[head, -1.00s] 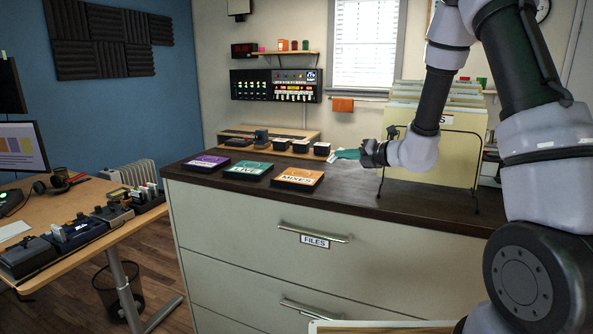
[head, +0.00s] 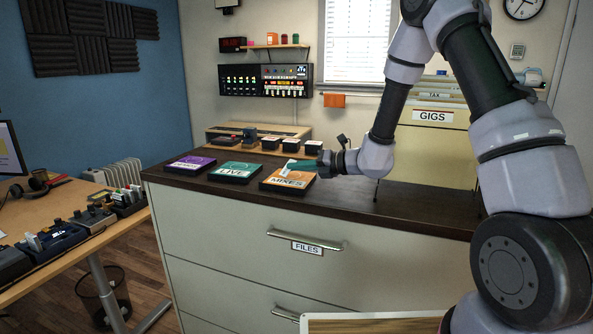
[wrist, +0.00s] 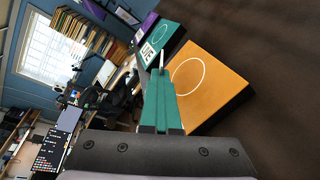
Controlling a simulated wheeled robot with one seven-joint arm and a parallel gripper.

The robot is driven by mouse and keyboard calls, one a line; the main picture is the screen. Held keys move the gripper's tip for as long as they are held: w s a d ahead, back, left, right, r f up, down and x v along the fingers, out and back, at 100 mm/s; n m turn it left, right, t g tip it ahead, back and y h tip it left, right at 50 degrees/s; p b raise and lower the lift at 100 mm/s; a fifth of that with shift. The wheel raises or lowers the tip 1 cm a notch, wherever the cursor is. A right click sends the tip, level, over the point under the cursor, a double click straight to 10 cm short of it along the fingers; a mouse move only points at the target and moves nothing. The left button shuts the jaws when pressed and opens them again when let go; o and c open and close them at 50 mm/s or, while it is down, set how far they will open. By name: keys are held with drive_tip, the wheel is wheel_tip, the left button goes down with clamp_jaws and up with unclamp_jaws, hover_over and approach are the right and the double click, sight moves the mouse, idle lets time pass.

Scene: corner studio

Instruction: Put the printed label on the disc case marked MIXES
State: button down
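The orange disc case marked MIXES (head: 270,184) lies flat on the dark cabinet top, at the right end of a row of cases. In the wrist view the orange case (wrist: 218,92), with a white ring on it, lies right of my fingers. My gripper (head: 298,165) has teal fingers, shut on the printed label, a small white piece (head: 287,168) at their tips. In the wrist view the label (wrist: 162,58) shows almost edge-on as a thin white sliver. The label appears just above the MIXES case; I cannot tell whether it touches.
A teal LIVE case (head: 239,169) and a purple case (head: 192,162) lie to the left. A shelf with small black boxes (head: 291,145) stands behind. A file rack with a GIGS folder (head: 433,140) stands to the right, behind my arm. The front strip of the cabinet top is clear.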

drive_tip(key=shift+f, duration=0.4)
drive_tip(key=shift+f, duration=0.1)
drive_tip(key=c, duration=1.2)
unclamp_jaws()
drive_tip(key=shift+o, duration=0.2)
